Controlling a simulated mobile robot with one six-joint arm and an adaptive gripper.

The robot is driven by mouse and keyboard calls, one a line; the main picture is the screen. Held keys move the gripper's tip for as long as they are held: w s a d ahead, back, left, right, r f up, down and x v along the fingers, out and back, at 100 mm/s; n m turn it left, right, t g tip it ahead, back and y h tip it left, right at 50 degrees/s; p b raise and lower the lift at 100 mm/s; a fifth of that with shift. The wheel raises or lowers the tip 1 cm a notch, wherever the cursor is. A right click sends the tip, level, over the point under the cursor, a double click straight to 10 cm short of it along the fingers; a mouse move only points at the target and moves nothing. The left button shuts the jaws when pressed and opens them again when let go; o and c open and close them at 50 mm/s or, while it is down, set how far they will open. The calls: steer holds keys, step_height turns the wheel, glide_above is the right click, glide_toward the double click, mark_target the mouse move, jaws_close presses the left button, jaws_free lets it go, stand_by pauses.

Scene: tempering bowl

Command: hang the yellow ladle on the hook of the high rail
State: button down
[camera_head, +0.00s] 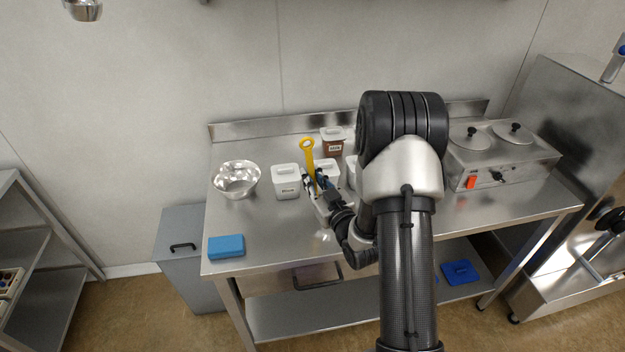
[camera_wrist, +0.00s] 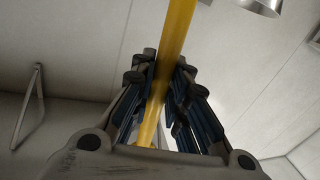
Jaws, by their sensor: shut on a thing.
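The yellow ladle (camera_head: 310,156) is upright above the steel table, its ring end at the top. My gripper (camera_head: 317,183) is shut on its handle. In the wrist view the yellow handle (camera_wrist: 172,45) runs between the dark fingers of my gripper (camera_wrist: 160,95) and on up out of the picture. The ladle's lower end is hidden behind my gripper and the containers. The high rail and its hook cannot be made out; only a dark edge shows at the top of the head view.
The steel table (camera_head: 250,235) holds a shiny bowl (camera_head: 237,179), a white lidded container (camera_head: 286,182), a brown container (camera_head: 332,142) and a blue sponge-like block (camera_head: 226,246). A two-lid warmer (camera_head: 500,155) stands at the right.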

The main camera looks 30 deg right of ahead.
steer(key=shift+r, duration=0.15)
steer(key=c, duration=1.6)
jaws_free()
steer(key=shift+f, duration=0.2)
steer(key=shift+o, duration=0.2)
